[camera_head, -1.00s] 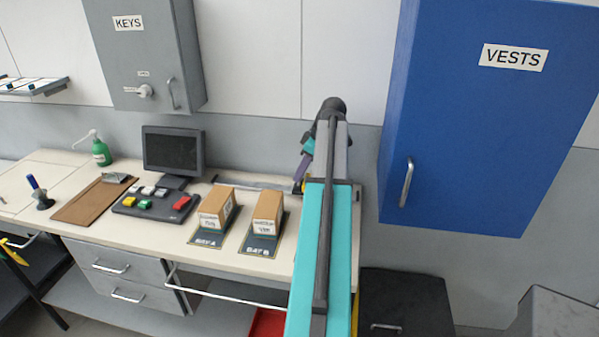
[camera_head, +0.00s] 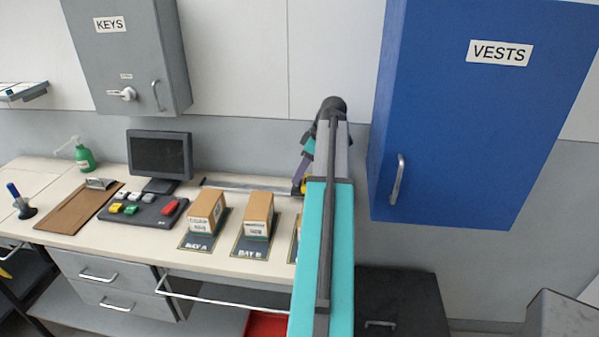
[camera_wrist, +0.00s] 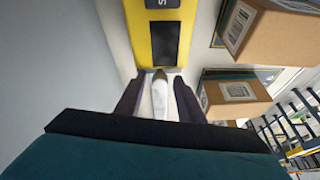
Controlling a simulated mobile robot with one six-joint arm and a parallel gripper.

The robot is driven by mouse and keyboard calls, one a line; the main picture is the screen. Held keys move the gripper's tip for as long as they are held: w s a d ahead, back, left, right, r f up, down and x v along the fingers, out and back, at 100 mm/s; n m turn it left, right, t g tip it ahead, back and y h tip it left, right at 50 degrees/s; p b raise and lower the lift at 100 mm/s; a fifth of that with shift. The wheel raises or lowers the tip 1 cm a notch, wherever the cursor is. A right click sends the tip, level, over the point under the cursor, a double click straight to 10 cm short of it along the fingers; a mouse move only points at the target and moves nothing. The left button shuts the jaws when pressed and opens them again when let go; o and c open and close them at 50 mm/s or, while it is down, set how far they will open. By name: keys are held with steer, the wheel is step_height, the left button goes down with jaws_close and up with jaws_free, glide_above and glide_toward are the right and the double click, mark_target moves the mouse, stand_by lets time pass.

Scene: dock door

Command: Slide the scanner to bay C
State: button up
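The yellow scanner (camera_wrist: 157,38) with a dark window fills the top middle of the wrist view. In the head view only a small yellow part of the scanner (camera_head: 298,187) shows beside my arm, at the rail (camera_head: 245,186) along the back of the bench. My gripper (camera_wrist: 160,78) has its dark fingertips at the scanner's near end and appears shut on it; the exact contact is hard to see. A pale piece shows between the fingers. The bay A mat (camera_head: 197,243) and bay B mat (camera_head: 251,249) hold boxes. Bay C's label is not visible.
Cardboard boxes stand at bay A (camera_head: 206,208) and bay B (camera_head: 258,212); a third box (camera_head: 294,243) is mostly hidden behind my arm. A monitor (camera_head: 160,155) and button panel (camera_head: 143,209) stand left. The blue VESTS cabinet (camera_head: 470,120) hangs right of my arm.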

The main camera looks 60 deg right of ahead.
steer(key=shift+w+f, duration=0.1)
stand_by(0.4)
steer(key=b+v, duration=0.3)
steer(key=v, duration=1.1)
steer(key=shift+w, duration=0.15)
stand_by(0.5)
